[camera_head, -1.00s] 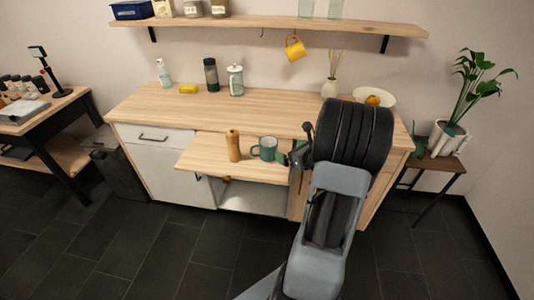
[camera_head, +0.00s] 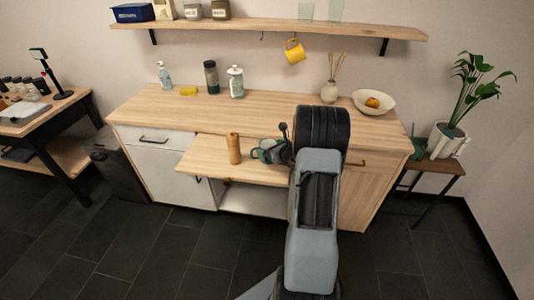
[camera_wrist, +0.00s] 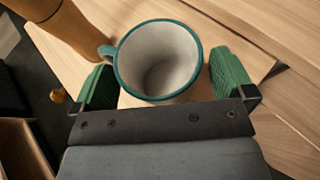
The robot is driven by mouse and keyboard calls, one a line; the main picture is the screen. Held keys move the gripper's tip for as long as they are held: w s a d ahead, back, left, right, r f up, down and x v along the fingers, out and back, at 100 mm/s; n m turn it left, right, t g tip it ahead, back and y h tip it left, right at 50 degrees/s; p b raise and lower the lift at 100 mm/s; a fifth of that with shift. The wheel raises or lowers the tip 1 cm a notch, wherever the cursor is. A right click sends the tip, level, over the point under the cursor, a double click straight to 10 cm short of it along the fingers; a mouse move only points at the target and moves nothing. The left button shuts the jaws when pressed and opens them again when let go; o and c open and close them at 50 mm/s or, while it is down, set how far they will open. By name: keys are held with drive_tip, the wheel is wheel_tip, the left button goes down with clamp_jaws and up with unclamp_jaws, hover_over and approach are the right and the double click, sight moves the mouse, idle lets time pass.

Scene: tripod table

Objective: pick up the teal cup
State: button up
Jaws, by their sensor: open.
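The teal cup (camera_wrist: 158,60) stands upright on the pull-out board (camera_head: 208,154), with a teal rim and handle and a pale, empty inside. In the wrist view its handle points left. My gripper (camera_wrist: 172,88) is open, with one green finger on the left of the cup and the other on the right. The cup's near part lies between the fingers, and I cannot tell whether either finger touches it. In the head view the cup (camera_head: 264,152) is partly hidden by my gripper (camera_head: 272,153).
A wooden pepper mill (camera_head: 234,148) stands just left of the cup; it also shows in the wrist view (camera_wrist: 75,27). The counter (camera_head: 270,107) rises behind the board. The board's left part is clear.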

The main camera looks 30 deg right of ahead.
drive_tip(key=shift+w+f, duration=0.1)
drive_tip(key=shift+w, duration=0.15)
drive_tip(key=c, duration=1)
drive_tip(key=shift+r, duration=0.65)
drive_tip(key=s+r, duration=0.8)
drive_tip(key=s, duration=0.1)
drive_tip(key=s+r, duration=0.3)
drive_tip(key=s, duration=0.2)
drive_tip(key=shift+a+r, duration=0.2)
drive_tip(key=shift+r, duration=0.2)
